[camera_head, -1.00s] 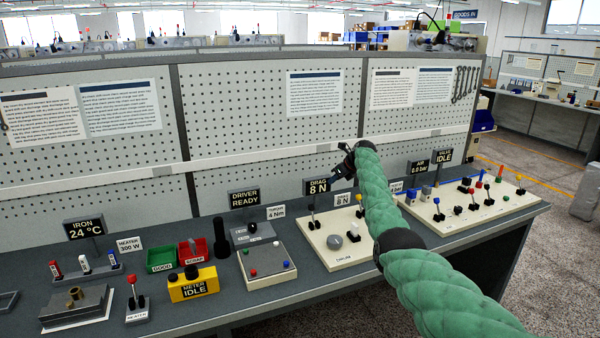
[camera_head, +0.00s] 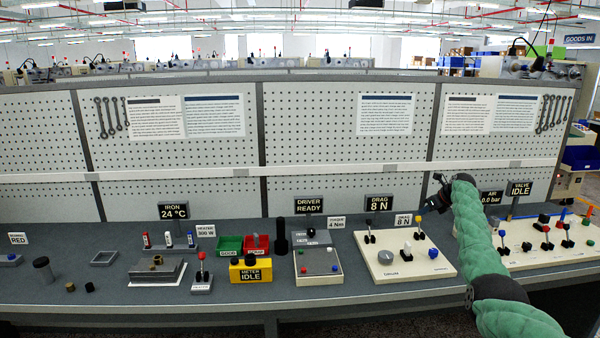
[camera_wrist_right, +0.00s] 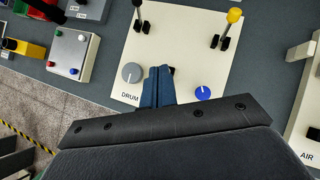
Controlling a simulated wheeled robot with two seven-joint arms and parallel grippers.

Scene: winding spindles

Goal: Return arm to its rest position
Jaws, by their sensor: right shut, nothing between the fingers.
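My right arm, in a green padded sleeve, comes in from the lower right in the head view. Its dark gripper (camera_head: 437,193) is raised in front of the pegboard, above the bench and to the right of the drag display. In the right wrist view the gripper's blue fingers (camera_wrist_right: 158,86) are closed together with nothing between them. They point over the cream drum panel (camera_wrist_right: 190,45), which also shows in the head view (camera_head: 378,268). They appear to be above it, not touching. My left gripper is not in view.
The drum panel has a grey knob (camera_head: 386,257), a blue knob (camera_head: 433,253) and upright levers. The driver panel (camera_head: 318,284) and yellow meter box (camera_head: 251,271) stand to its left. The valve panel (camera_head: 520,262) is to its right. The air above the bench's left half is free.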

